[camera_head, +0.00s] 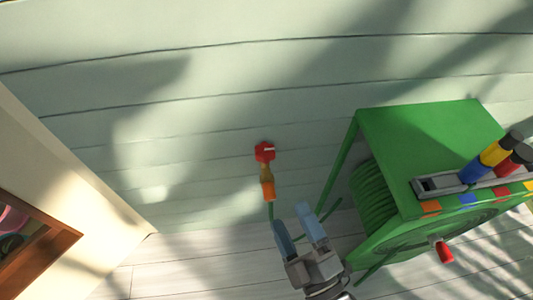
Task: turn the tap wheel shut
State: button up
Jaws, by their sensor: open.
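The red tap wheel (265,152) sits on a brass tap (266,171) at the pale green plank wall, near the middle of the head view. An orange hose connector (268,190) hangs below the tap, with a dark green hose running down from it. My gripper (298,221) is open and empty, below and to the right of the wheel in the picture, and apart from it. Its fingers point up toward the wall. Part of the hose is hidden behind my gripper.
A green hose reel box (430,135) stands close on the right, with a red crank handle (445,252) and a tray of coloured nozzles (490,160) on it. A cream panel (85,180) with a brown-framed opening is at left. The plank floor (190,265) between is clear.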

aim_at(263, 160)
jog(key=shift+w+a+f+m+h+p, duration=0.1)
jog(key=shift+w+a+f+m+h, duration=1.25)
jog(key=shift+w+m, duration=1.95)
jog(key=shift+w+a+f+m+h+p, duration=0.1)
jog(key=shift+w+a+f+m+h, duration=0.7)
jog(key=shift+w+m+h, duration=1.75)
jog(key=shift+w+a+f+m+h+p, duration=0.1)
jog(key=shift+w+a+f+m+h, duration=0.95)
jog(key=shift+w+m, duration=2.9)
jog(key=shift+w+d+f+n, duration=0.1)
jog(key=shift+w+d+n, duration=0.05)
jog(key=shift+w+n, duration=0.25)
jog(key=shift+c, duration=0.4)
jog(key=shift+s, duration=0.1)
jog(key=c, duration=1)
